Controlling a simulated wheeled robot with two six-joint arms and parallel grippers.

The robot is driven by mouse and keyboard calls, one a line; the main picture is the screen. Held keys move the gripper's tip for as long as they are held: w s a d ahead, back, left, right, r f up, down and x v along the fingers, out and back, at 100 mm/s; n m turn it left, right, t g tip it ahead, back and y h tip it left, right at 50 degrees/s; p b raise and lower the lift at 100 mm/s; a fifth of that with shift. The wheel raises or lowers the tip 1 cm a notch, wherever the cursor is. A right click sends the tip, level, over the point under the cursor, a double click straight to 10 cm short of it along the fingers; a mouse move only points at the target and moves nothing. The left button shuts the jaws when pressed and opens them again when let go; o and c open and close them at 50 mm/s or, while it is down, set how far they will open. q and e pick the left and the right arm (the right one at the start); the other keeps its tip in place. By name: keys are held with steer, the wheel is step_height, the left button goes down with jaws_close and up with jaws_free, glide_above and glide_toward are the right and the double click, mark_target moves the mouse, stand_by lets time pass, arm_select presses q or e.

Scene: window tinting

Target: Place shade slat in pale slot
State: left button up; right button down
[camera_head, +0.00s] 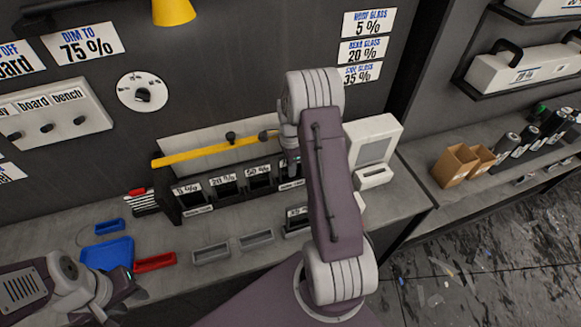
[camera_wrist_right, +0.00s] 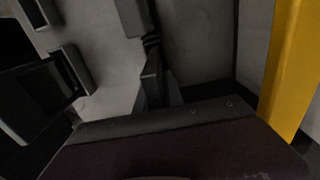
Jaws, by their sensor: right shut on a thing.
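A dark rack (camera_head: 172,207) stands along the back of the bench, its bays labelled 5 %, 20 % and 50 %, with more partly covered by my right arm. My right gripper (camera_head: 290,160) is at the rack's right end, mostly hidden behind its own arm. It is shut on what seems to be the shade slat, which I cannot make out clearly. In the right wrist view, dark narrow parts (camera_wrist_right: 152,75) point down at a grey surface. I cannot tell which slot is the pale one. My left gripper (camera_head: 120,287) hangs at lower left, apart from the rack; its jaw opening is unclear.
A yellow bar (camera_head: 200,152) runs above the rack; a yellow strip (camera_wrist_right: 290,70) fills the wrist view's right edge. A blue tray (camera_head: 106,254), red tray (camera_head: 155,262) and grey trays (camera_head: 211,254) lie in front. A pale device (camera_head: 376,143) stands right.

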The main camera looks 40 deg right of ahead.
steer(key=c, duration=1.5)
jaws_free()
steer(key=shift+f, duration=0.1)
steer(key=shift+o, duration=0.2)
steer(key=shift+r, duration=0.3)
step_height(320, 180, up, 12)
steer(key=shift+a+f+b, duration=0.1)
steer(key=shift+b, duration=0.25)
steer(key=s+a+f+n, duration=0.2)
steer(key=s+a+n, duration=0.5)
steer(key=a+n, duration=0.2)
steer(key=s+a+f+n+t, duration=0.1)
steer(key=s+a+f+n, duration=0.2)
steer(key=s+a+n, duration=0.4)
steer(key=shift+a+f+n+b, duration=0.35)
steer(key=shift+a+n, duration=0.75)
steer(key=shift+n, duration=1.6)
